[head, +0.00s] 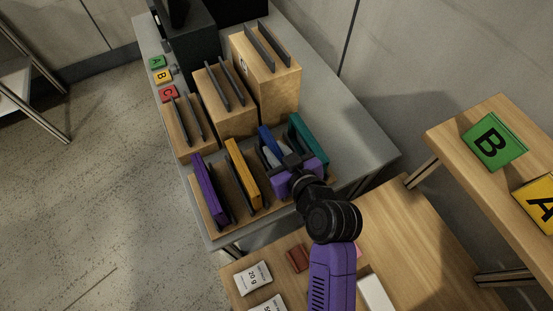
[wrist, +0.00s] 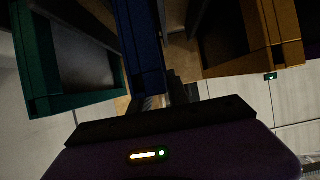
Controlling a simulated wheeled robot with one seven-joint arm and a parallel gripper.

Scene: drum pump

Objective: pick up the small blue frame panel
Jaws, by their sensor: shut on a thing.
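The small blue frame panel (head: 268,139) stands in the low wooden rack (head: 240,214), between the yellow and teal panels. My gripper (head: 286,160) is at its near end and shut on it. In the wrist view the blue panel (wrist: 140,45) rises from the jaws (wrist: 165,92), with the teal panel on the left and the yellow one on the right. The panel's lower part is hidden by my gripper and the neighbouring panels, so I cannot tell whether it still touches the rack.
The purple (head: 208,190), yellow (head: 242,172) and teal (head: 308,140) panels stand close by in the rack. Wooden blocks with dark slats (head: 266,80) rise behind. A wooden table (head: 400,235) with small items lies in front; another (head: 490,165) holds lettered tiles at right.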

